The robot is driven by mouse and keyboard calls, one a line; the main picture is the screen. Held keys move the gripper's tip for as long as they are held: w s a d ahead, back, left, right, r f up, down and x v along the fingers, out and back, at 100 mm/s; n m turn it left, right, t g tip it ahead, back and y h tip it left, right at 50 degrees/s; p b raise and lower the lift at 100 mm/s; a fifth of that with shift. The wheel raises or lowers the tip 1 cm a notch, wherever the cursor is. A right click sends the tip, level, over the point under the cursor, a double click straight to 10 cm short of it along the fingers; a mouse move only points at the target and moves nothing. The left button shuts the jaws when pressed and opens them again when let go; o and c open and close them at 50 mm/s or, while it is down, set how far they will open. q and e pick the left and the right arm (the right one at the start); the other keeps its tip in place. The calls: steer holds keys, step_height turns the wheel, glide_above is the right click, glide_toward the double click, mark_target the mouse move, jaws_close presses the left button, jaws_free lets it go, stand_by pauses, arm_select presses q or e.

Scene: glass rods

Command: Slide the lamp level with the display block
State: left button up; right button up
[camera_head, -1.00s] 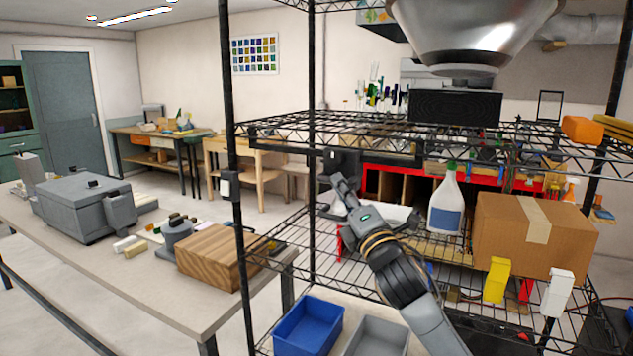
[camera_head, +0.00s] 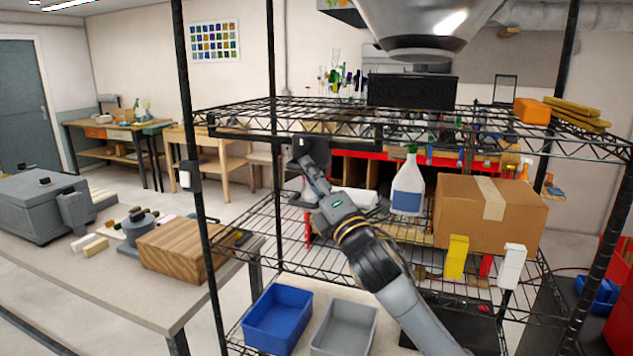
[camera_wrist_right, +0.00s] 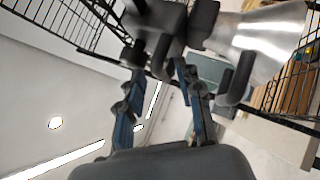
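A small dark unit (camera_head: 308,147), which I take for the lamp, hangs under the upper wire shelf at a dark rail (camera_head: 240,134). A black ribbed block (camera_head: 412,91), apparently the display block, stands on that shelf farther right. My right gripper (camera_head: 303,163) reaches up to the dark unit from below and overlaps it. The wrist view shows a dark body (camera_wrist_right: 163,28) at the gripper's fingers. Whether both fingers press on it is unclear. My left gripper is not in view.
A spray bottle (camera_head: 407,187), a cardboard box (camera_head: 470,215) and a yellow piece (camera_head: 457,257) are on the lower shelf. Black posts (camera_head: 190,120) frame the rack. A large metal cone (camera_head: 425,25) hangs above. A blue bin (camera_head: 277,318) sits low in front.

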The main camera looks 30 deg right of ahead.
steer(key=v, duration=1.2)
stand_by(0.3)
